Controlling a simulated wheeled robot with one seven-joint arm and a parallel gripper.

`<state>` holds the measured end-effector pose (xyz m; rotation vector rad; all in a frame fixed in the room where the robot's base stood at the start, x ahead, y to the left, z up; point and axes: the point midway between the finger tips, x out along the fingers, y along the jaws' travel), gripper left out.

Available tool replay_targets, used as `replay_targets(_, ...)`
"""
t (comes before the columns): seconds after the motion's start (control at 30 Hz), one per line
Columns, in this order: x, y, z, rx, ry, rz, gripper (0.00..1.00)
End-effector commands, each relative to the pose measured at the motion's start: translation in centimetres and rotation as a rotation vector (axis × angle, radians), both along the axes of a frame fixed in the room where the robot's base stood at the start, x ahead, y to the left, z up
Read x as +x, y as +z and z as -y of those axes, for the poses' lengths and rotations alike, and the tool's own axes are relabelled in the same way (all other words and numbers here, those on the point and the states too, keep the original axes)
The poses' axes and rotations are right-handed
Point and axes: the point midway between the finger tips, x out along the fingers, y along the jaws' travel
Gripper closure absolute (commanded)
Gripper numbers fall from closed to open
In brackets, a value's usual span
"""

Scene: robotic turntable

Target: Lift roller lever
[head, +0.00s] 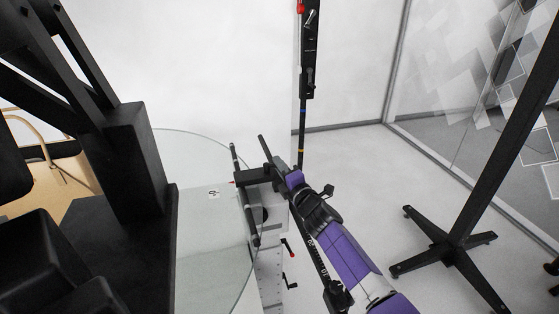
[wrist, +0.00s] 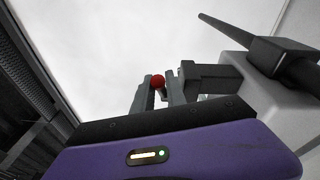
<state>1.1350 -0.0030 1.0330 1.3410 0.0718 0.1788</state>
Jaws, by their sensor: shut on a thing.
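In the wrist view, the two grey fingers of my gripper (wrist: 158,92) are closed around the roller lever, whose red ball knob (wrist: 158,80) shows between the fingertips. The lever's shaft is mostly hidden by the fingers. A dark roller bracket (wrist: 215,79) stands right beside the fingers on the right. In the head view, my purple arm reaches up from the lower right to the black roller assembly (head: 254,176) at the edge of the glass turntable (head: 205,262). My fingertips cannot be made out clearly there.
A thin black pole (head: 302,120) rises behind my wrist. Small red-tipped cranks (head: 290,254) sit below the roller assembly. A black stand with a cross-shaped foot (head: 452,243) is at the right, with open floor between it and my arm. A large black frame (head: 140,160) fills the left.

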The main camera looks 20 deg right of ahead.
Motion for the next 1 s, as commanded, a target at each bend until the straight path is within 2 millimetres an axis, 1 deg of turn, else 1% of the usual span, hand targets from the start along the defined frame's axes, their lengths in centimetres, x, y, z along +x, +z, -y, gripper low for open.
replay_targets(0.03,0.2,0.6,0.1,-0.006,0.033,0.003,1.0)
replay_targets(0.4,1.1,-0.2,0.4,-0.007,0.258,0.008,1.0)
replay_targets(0.7,1.6,-0.5,0.6,-0.004,0.384,0.008,1.0)
replay_targets(1.0,2.0,-0.4,0.7,-0.005,0.473,0.007,1.0)
